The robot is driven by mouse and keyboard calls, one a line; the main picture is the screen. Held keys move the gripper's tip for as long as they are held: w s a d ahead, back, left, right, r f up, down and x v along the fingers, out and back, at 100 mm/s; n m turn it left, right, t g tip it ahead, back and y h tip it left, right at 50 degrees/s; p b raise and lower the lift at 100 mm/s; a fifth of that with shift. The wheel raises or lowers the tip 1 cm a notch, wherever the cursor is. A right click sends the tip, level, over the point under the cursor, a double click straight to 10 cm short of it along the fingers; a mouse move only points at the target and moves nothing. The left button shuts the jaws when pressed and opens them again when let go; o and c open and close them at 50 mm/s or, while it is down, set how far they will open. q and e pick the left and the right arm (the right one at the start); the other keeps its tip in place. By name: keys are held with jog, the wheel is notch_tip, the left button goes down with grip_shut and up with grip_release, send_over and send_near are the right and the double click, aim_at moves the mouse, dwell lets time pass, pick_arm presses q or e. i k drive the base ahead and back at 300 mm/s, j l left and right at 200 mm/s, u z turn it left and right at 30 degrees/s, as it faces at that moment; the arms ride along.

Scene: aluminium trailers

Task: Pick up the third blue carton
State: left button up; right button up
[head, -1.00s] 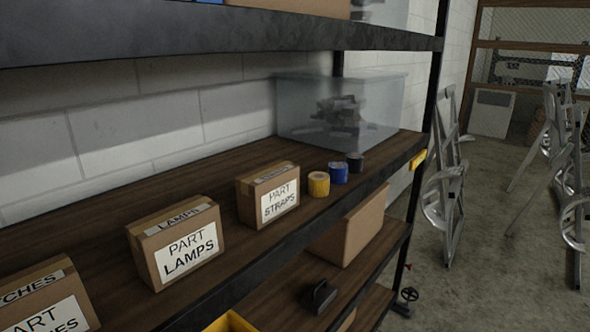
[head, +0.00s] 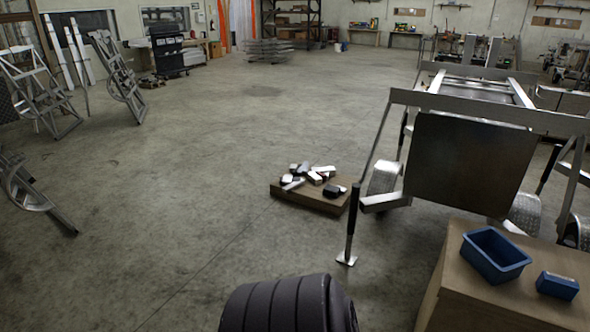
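A small blue carton (head: 558,286) with a pale label lies on top of a brown wooden box or bench (head: 470,290) at the lower right of the head view. It is the only blue carton that I can make out. An open blue bin (head: 495,256) stands to its left on the same top, a little apart from it. Neither of my grippers is in view.
An aluminium trailer (head: 462,165) stands behind the wooden top. A low wooden platform with loose parts (head: 312,197) lies on the floor left of it. Folded metal frames (head: 118,75) stand at the left. The concrete floor (head: 210,170) between is widely clear.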

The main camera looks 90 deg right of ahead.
aim_at(551, 284)
jog(key=z, duration=4.6)
jog(key=i+l+z, duration=0.45)
jog(key=i+z, duration=0.9)
jog(key=i, duration=0.15)
jog(key=i+j+z, duration=0.15)
jog(key=i+z, duration=0.3)
jog(key=i+l+z, duration=0.1)
jog(key=i, duration=1.4)
jog(key=i+u, duration=0.25)
jog(key=u, duration=0.15)
jog(key=i+u, duration=0.45)
jog(key=u, duration=0.3)
jog(key=i+l+u, duration=0.2)
jog(key=u, duration=0.15)
